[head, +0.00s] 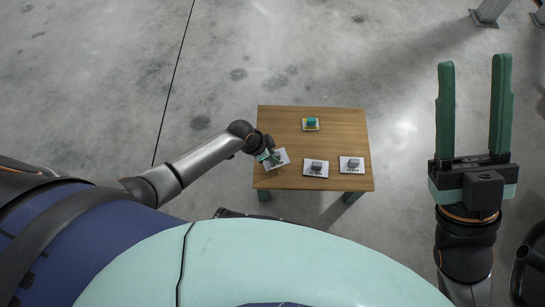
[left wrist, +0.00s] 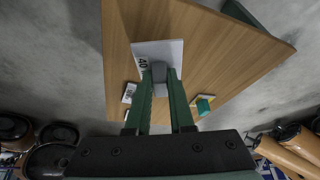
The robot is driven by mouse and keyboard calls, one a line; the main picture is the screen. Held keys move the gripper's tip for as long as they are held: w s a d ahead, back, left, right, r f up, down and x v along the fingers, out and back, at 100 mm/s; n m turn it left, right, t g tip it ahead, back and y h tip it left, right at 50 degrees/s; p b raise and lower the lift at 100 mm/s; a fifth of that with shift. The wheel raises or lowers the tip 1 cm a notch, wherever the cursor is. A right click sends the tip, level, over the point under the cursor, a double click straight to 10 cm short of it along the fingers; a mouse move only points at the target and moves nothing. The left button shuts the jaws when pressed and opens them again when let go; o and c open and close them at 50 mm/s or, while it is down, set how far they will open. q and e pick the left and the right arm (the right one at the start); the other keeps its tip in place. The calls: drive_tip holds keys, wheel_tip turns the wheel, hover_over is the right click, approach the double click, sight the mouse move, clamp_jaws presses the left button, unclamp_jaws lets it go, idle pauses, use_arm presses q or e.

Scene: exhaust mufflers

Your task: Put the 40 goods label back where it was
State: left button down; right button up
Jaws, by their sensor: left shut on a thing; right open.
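The 40 goods label is a white plate with a grey block handle; its "40" print shows in the left wrist view (left wrist: 143,64). In the head view the label (head: 281,155) is at the left side of the small wooden table (head: 285,118), turned at an angle. My left gripper (head: 268,156) is shut on the grey block, seen between its green fingers in the left wrist view (left wrist: 160,72). I cannot tell whether the plate touches the tabletop. My right gripper (head: 474,62) is open and empty, out to the right of the table.
Two similar white labels with grey blocks, one near the front middle (head: 316,169) and one at the front right (head: 352,165), lie on the table. A yellow label with a teal block (head: 311,124) lies further back. The table's centre is clear.

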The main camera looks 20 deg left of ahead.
use_arm(q)
drive_tip(key=f+b, duration=0.1)
drive_tip(key=f, duration=0.1)
drive_tip(key=f+b, duration=0.2)
drive_tip(key=shift+w+a, duration=0.1)
drive_tip(key=shift+w, duration=0.1)
drive_tip(key=shift+r, duration=0.2)
use_arm(e)
drive_tip(key=shift+g, duration=0.3)
drive_tip(key=f, duration=0.4)
drive_tip(key=shift+w+a+f, duration=0.15)
drive_tip(key=shift+w+f, duration=0.1)
drive_tip(key=shift+w, duration=0.05)
use_arm(q)
drive_tip(key=shift+f, duration=0.15)
drive_tip(key=c, duration=0.8)
unclamp_jaws()
